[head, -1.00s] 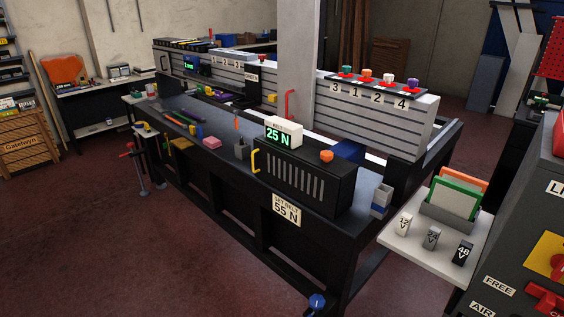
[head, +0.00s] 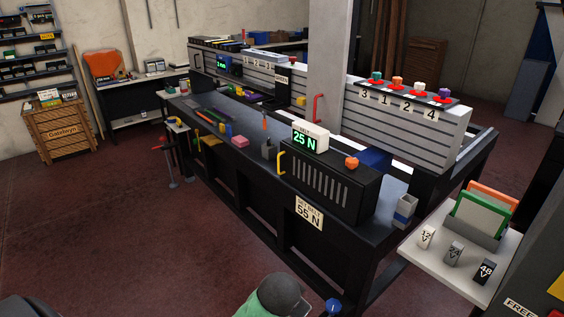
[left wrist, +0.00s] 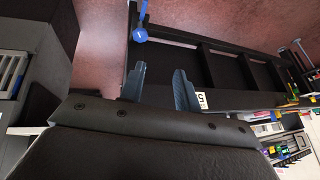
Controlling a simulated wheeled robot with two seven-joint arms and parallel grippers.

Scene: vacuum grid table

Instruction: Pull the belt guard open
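The belt guard (head: 318,178) is a black slotted box on the front right of the bench in the head view. It looks closed. A yellow handle (head: 282,162) stands upright at its left end. A white readout showing 25 N (head: 310,139) sits above it, and an orange knob (head: 352,163) is on its top. A "SET BELT 55 N" label (head: 309,212) is on the bench front below. In the left wrist view my left gripper (left wrist: 160,87) has its two fingers apart with nothing between them, and is apart from the bench. My right gripper is not in view.
A blue ball-ended lever (head: 333,306) stands low at the bench's front right corner. A side table (head: 415,257) with labelled blocks is at right. A red handle (head: 317,108) rises behind the guard.

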